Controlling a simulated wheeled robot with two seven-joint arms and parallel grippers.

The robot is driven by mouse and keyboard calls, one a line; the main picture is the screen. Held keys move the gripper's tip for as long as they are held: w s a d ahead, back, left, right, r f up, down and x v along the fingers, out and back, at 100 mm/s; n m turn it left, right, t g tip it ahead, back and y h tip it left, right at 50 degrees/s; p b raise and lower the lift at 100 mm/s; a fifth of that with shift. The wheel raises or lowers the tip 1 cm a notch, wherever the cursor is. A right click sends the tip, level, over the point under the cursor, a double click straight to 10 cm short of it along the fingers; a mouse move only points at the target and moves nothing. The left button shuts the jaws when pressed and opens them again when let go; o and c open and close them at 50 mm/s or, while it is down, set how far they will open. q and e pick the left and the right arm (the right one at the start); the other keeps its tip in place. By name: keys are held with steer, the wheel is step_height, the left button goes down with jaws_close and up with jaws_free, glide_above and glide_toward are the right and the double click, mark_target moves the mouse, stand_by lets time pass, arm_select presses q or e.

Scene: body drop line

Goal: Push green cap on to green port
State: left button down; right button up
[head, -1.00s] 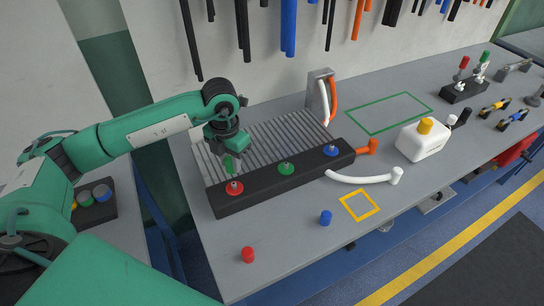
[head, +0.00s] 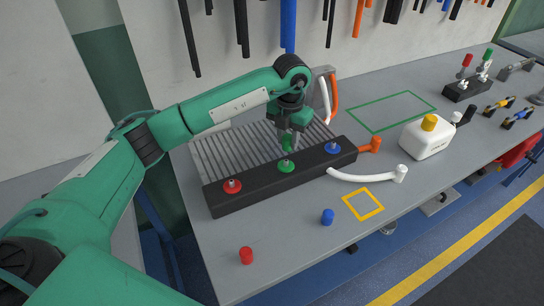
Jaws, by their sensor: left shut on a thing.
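The black block (head: 262,178) on the grey bench carries a red port (head: 232,186), a green port (head: 286,167) and a blue port (head: 332,148), each with a small metal stub. My left gripper (head: 289,138) comes in from the left and points down above the green port. It is shut on the green cap (head: 287,145), which is partly hidden by the fingers. The cap looks upright and just above the green port; I cannot tell whether it touches the stub. My right gripper is not in view.
A red cap (head: 246,255) and a blue cap (head: 327,217) stand on the bench front. A ribbed grey plate (head: 235,151) lies behind the block.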

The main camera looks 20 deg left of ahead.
mark_target(287, 148)
arm_select(q)
steer(key=shift+s+a+f, duration=0.1)
steer(key=shift+f, duration=0.35)
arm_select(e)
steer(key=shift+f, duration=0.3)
